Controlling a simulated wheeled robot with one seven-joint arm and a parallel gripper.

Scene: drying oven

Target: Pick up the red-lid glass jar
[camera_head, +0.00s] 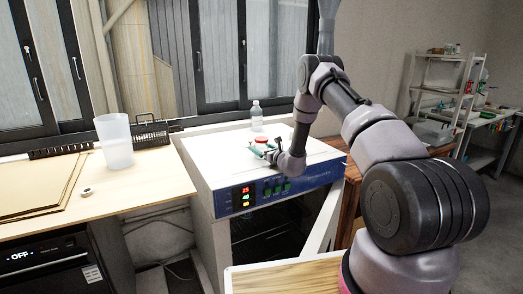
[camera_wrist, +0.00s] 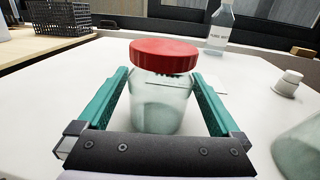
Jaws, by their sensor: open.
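The red-lid glass jar (camera_wrist: 160,95) stands upright on the white top of the drying oven (camera_head: 223,172). Its red lid also shows in the head view (camera_head: 262,140). My gripper (camera_wrist: 164,90) is open, with its teal fingers on the left and right of the jar. Gaps show between the fingers and the glass, so I see no clear contact.
A clear bottle (camera_head: 256,116) stands behind the jar. A small white-capped item (camera_wrist: 288,82) and a glass vessel (camera_wrist: 300,150) are at right in the wrist view. A translucent beaker (camera_head: 115,142) and a black wire basket (camera_head: 150,132) stand on the left bench.

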